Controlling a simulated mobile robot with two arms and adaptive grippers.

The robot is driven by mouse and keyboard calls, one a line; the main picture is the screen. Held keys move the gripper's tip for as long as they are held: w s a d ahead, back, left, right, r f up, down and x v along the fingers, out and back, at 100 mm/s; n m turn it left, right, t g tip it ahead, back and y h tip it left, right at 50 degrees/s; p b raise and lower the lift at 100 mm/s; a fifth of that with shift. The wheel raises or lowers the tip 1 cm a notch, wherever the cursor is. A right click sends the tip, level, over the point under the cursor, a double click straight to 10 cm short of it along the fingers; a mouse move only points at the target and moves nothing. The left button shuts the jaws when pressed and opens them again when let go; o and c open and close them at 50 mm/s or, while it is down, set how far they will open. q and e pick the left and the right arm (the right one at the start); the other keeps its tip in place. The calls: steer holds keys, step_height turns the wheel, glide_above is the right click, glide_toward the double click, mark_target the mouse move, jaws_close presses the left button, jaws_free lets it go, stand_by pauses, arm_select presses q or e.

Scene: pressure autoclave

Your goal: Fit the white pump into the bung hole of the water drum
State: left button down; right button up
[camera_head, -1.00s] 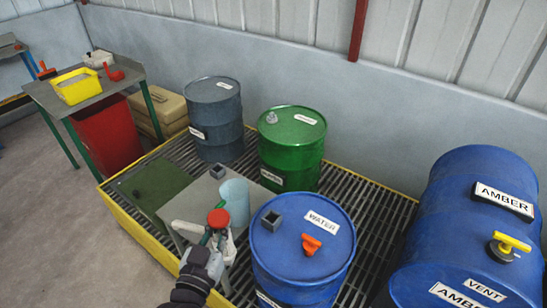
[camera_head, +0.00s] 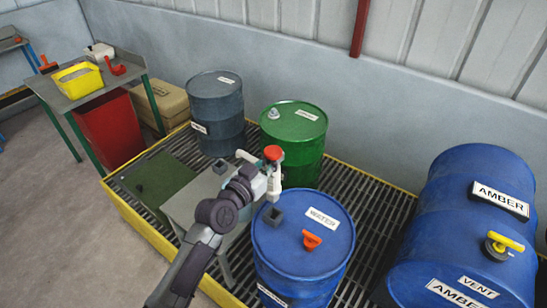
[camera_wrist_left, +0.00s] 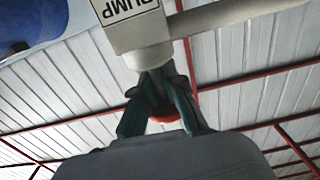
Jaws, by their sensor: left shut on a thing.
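The white pump (camera_head: 274,187) has a red top (camera_head: 273,153) and a spout pointing left. My left gripper (camera_head: 262,178) is shut on it and holds it upright near the back left edge of the blue water drum (camera_head: 303,262). In the left wrist view the green fingers (camera_wrist_left: 162,105) close around the pump (camera_wrist_left: 135,28) below its PUMP label. A dark square collar (camera_head: 273,216) stands on the drum top just below the pump in the picture. The pump's lower end seems apart from it, but the depth is unclear. My right gripper is not in view.
An orange fitting (camera_head: 312,240) sits on the water drum's lid. A green drum (camera_head: 292,150) and a grey drum (camera_head: 217,115) stand behind. A large blue AMBER drum (camera_head: 465,235) lies at right. My arm partly covers a small grey table (camera_head: 190,208).

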arm_select(q)
steer(key=shift+r, duration=0.1)
steer(key=shift+y+p, duration=0.3)
steer(key=shift+p, duration=0.25)
steer(key=b, duration=0.5)
glide_above(269, 192)
steer(key=x, duration=0.2)
step_height(269, 192, down, 5)
steer(key=shift+w+f, duration=0.15)
steer(key=shift+f, duration=0.3)
steer(key=shift+d, duration=0.1)
stand_by(0.5)
steer(key=shift+f+b, duration=2.3)
steer(key=shift+f, duration=0.25)
steer(key=c, duration=1.2)
jaws_free()
